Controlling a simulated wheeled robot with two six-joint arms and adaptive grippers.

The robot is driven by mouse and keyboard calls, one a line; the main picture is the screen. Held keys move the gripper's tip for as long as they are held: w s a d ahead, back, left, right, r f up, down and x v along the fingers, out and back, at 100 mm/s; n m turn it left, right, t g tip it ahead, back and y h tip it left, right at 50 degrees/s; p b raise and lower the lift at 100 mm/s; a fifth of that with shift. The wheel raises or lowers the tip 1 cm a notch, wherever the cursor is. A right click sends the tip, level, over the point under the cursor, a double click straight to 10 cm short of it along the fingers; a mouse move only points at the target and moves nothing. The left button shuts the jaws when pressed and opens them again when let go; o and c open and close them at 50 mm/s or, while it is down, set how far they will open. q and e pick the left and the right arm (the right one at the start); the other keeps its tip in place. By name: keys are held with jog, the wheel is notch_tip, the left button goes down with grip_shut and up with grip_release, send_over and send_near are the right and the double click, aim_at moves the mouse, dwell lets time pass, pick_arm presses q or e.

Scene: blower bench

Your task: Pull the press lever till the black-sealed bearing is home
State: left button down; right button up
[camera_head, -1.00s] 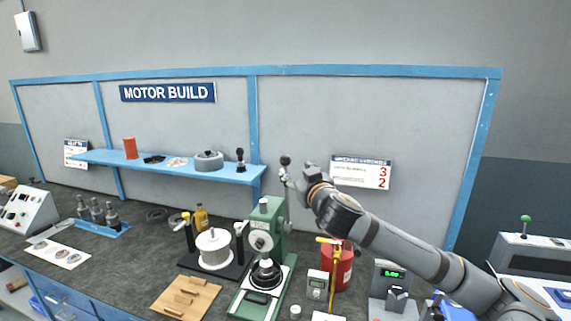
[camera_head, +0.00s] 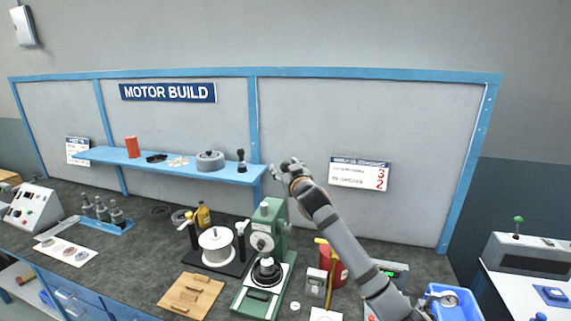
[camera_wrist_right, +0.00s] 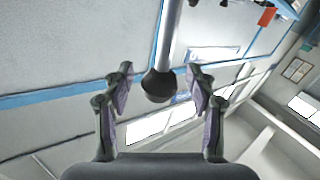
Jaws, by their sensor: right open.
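The green arbor press (camera_head: 277,230) stands on the bench, with a round dark-and-light part (camera_head: 267,270) under its ram. I cannot make out the black-sealed bearing there. My right gripper (camera_head: 275,172) is above the press, its open fingers beside the lever's upper end. In the right wrist view, the lever's dark ball knob (camera_wrist_right: 158,86) lies between the two open fingers of my right gripper (camera_wrist_right: 160,80), with space on both sides. The lever's pale rod (camera_wrist_right: 171,35) runs upward from the knob there. In the head view the knob is hidden. My left gripper is out of view.
A white spool on a black stand (camera_head: 215,245) is left of the press, and a wooden board (camera_head: 190,295) lies in front of that. A red can (camera_head: 335,266) and a small grey meter (camera_head: 315,280) stand right of it. A blue shelf (camera_head: 180,168) is behind, left.

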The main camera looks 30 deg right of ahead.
jog(key=c, duration=1.1)
grip_shut()
jog(key=shift+f, duration=0.1)
